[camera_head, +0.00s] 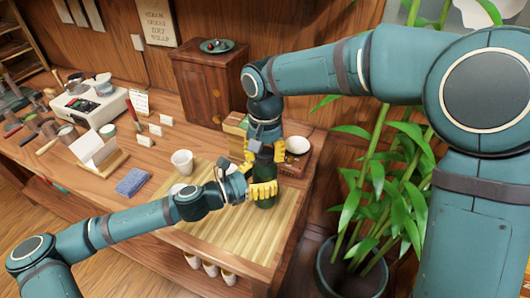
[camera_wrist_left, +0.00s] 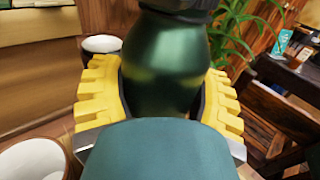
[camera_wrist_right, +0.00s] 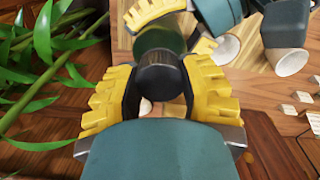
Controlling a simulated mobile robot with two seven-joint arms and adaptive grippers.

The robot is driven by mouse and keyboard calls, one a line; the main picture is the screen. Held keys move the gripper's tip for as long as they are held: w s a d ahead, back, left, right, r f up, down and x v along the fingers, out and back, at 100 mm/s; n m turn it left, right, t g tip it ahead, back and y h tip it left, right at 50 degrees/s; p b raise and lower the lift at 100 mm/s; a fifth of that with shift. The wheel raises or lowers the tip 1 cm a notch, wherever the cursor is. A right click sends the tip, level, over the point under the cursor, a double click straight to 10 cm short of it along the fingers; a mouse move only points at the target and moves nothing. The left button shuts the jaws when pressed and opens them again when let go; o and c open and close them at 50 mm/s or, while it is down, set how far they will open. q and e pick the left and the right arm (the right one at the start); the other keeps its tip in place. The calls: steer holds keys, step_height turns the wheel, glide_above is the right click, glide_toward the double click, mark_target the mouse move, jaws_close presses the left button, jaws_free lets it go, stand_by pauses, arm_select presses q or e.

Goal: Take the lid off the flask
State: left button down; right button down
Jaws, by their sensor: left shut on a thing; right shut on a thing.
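The dark green flask (camera_head: 265,202) stands upright at the right part of the slatted bamboo mat. My left gripper (camera_head: 262,188) is shut around its body from the left; the left wrist view shows the yellow fingers on both sides of the glossy flask (camera_wrist_left: 165,75). The black lid (camera_wrist_right: 160,80) is at the flask's top, and my right gripper (camera_wrist_right: 160,95) is shut on it from above. In the left wrist view the dark lid (camera_wrist_left: 185,8) meets the flask's neck with no gap visible. I cannot tell whether it is loosened.
White cups (camera_head: 182,161) stand to the left on the mat (camera_head: 215,235). A white bowl (camera_head: 298,145) on a wooden stand is close behind the flask. A wooden cabinet (camera_head: 205,80) stands at the back, and a potted bamboo (camera_head: 350,270) is right of the table.

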steer(key=n, duration=0.5)
steer(key=shift+n, duration=0.4)
steer(key=n, duration=2.6)
